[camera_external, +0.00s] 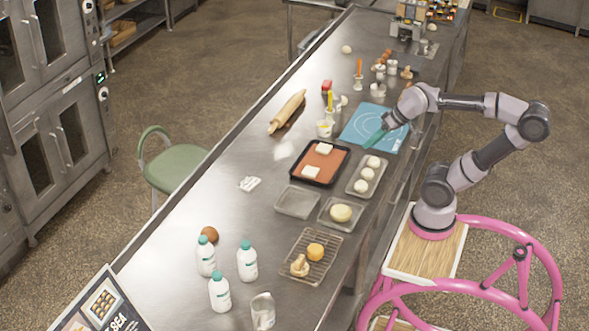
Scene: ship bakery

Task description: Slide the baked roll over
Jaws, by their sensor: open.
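A round golden-orange roll (316,249) lies on a wire rack (299,275) at the near end of the steel counter, beside a pale tan knobbly piece (299,266). A round brown ball (210,234) sits behind the white bottles near the counter's left edge. I cannot tell for sure which of the two is the baked roll. My gripper (377,138) is open, its teal fingers low over the blue mat (356,131), far from both. I see nothing between its fingers.
Trays with pale dough (367,174), a dark tray with an orange mat (330,166), and a pale round in a tray (341,213) stand between gripper and rack. White bottles (247,262) and a metal jug (263,311) stand at the near end. The left middle counter is mostly clear.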

